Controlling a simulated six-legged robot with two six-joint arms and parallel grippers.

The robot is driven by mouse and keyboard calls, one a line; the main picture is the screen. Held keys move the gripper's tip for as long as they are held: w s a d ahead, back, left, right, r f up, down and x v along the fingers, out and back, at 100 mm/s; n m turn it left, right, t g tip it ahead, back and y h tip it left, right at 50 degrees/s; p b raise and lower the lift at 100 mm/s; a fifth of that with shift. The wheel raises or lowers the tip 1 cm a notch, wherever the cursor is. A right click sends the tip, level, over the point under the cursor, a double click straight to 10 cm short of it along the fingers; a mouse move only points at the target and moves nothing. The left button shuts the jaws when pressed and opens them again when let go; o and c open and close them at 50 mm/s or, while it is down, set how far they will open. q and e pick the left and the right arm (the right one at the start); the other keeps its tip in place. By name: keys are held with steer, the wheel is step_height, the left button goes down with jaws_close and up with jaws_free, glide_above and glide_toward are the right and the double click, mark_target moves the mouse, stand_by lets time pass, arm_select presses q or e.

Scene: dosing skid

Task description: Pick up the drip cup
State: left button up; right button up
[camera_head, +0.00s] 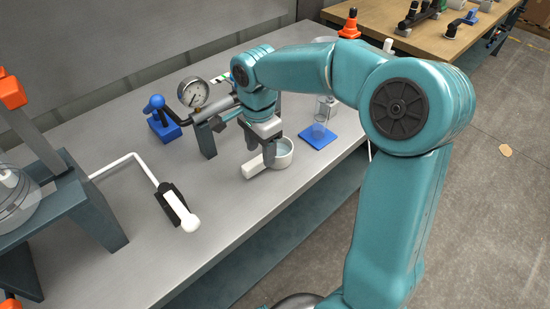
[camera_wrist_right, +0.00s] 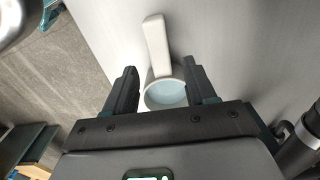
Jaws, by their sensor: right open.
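The drip cup is a small white cup (camera_head: 285,154) with a stubby white handle, standing upright on the grey bench top. In the head view its handle points to the lower left, and my gripper partly hides the cup. The wrist view shows the cup (camera_wrist_right: 165,97) with a pale blue inside, its handle pointing up the picture. My right gripper (camera_head: 260,152) is open and points down at the cup. In the wrist view its fingers lie on either side of the cup and the base of the handle, with gaps visible. My left gripper is not in view.
A pressure gauge (camera_head: 193,92) on a pipe and a blue-handled valve (camera_head: 158,116) stand behind the cup. A blue pad (camera_head: 318,135) with a clear vessel (camera_head: 322,111) is to its right. A white lever (camera_head: 181,208) lies left. The front bench area is clear.

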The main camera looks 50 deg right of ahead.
mark_target(261, 158)
step_height(261, 158, down, 4)
steer(key=shift+d+f+b, duration=0.1)
steer(key=shift+b, duration=0.2)
steer(key=shift+w, duration=0.1)
steer(key=c, duration=0.9)
jaws_close()
